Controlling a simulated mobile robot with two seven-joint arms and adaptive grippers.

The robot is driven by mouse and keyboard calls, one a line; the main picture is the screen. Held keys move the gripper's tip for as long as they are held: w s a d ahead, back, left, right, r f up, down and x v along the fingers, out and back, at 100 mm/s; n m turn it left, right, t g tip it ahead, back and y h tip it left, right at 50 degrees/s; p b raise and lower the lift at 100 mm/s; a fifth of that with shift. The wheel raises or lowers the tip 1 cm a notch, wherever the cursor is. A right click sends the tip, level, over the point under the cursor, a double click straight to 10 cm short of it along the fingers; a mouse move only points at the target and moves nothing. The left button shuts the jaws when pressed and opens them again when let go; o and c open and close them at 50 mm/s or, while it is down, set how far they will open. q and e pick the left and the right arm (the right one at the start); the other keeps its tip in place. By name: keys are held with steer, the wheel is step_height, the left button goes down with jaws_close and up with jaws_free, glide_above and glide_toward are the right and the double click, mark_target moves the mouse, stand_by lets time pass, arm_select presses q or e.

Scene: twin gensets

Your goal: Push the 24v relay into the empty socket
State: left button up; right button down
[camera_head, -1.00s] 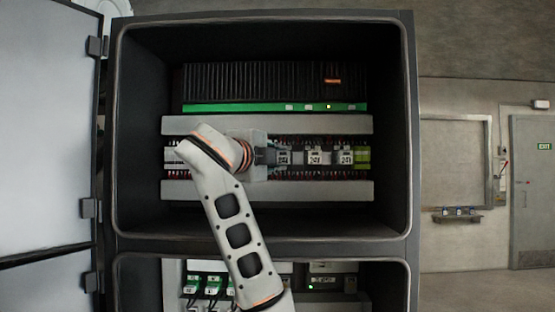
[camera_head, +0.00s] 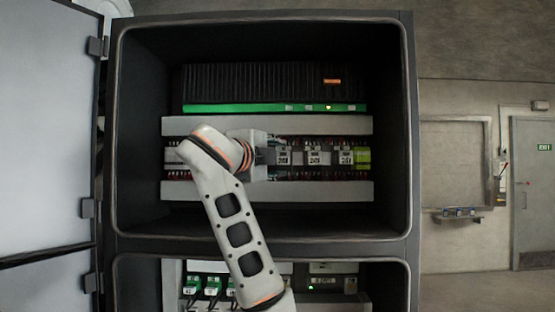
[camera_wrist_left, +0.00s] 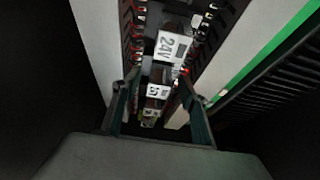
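Three dark relays with white labels sit in a row on the middle rail of the cabinet: a left relay (camera_head: 284,156), a middle relay (camera_head: 314,157) and a right relay (camera_head: 346,157). In the left wrist view, the nearest label, on a 24V relay (camera_wrist_left: 168,47), reads "24V", with smaller labelled relays (camera_wrist_left: 157,90) below it in the picture. My left gripper (camera_head: 268,154) is just left of the left relay. In its wrist view, the two dark fingers (camera_wrist_left: 158,79) stand apart on either side of the row, with no visible contact. I cannot make out an empty socket. My right gripper is not in view.
White wire ducts (camera_head: 330,125) run above and below the rail, with red and dark wires between. A green-edged black unit (camera_head: 250,107) sits above. A yellow-green block (camera_head: 363,158) ends the row. The cabinet walls enclose the space; its open door (camera_head: 45,130) is at left.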

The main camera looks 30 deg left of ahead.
arm_select(q)
steer(key=shift+s, duration=0.15)
steer(key=s+d, duration=0.1)
steer(key=s, duration=1)
steer(key=shift+s+d, duration=0.3)
steer(key=shift+d, duration=0.05)
